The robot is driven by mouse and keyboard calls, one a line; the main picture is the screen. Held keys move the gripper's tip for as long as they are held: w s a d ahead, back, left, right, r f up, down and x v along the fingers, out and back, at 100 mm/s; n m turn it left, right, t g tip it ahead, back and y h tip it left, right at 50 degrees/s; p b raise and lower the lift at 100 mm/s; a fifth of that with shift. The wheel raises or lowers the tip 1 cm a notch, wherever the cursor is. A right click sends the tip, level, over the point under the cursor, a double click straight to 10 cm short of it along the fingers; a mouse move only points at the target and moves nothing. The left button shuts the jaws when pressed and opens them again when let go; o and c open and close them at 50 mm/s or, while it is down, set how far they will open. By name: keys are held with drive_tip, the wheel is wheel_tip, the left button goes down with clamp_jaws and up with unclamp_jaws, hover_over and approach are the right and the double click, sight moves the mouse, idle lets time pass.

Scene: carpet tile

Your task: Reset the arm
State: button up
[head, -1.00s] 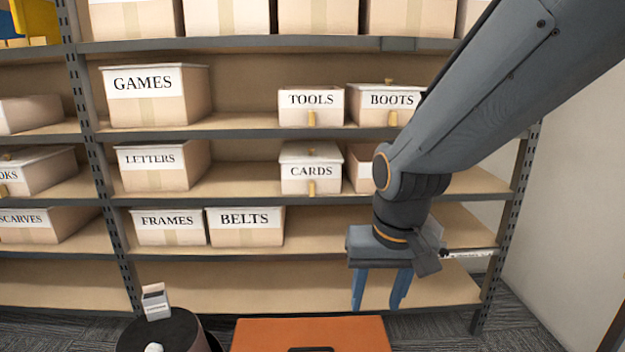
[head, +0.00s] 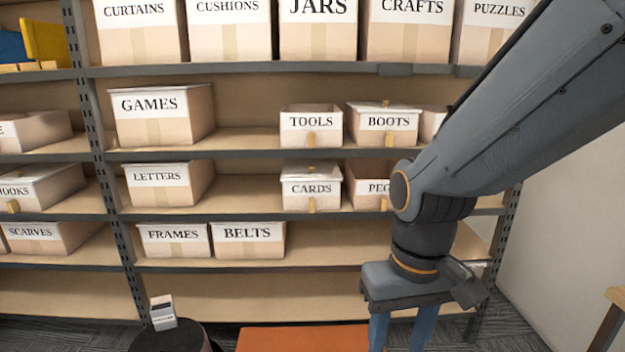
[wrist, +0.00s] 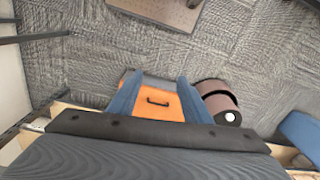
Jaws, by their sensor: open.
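My gripper (wrist: 157,98) hangs pointing down with its two blue fingers spread apart and nothing between them. In the head view my gripper (head: 402,335) is in front of the lower right of the shelf, and its fingertips are cut off by the bottom edge. In the wrist view an orange box (wrist: 158,106) with a dark handle shows below and between the fingers, apart from them. The orange top also shows in the head view (head: 300,340), left of the fingers. My arm comes down from the upper right.
A shelf unit (head: 330,154) holds several labelled boxes, such as GAMES (head: 160,115), TOOLS (head: 311,125) and BELTS (head: 248,240). A dark round stand (head: 172,338) with a small box (head: 163,312) is at lower left. A wooden-topped piece (head: 615,297) stands at right.

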drive_tip(key=d+r+m+p, duration=0.2)
drive_tip(key=d+r+p, duration=0.4)
drive_tip(key=p, duration=0.5)
drive_tip(key=shift+s+d+r, duration=0.35)
drive_tip(key=shift+r, duration=0.2)
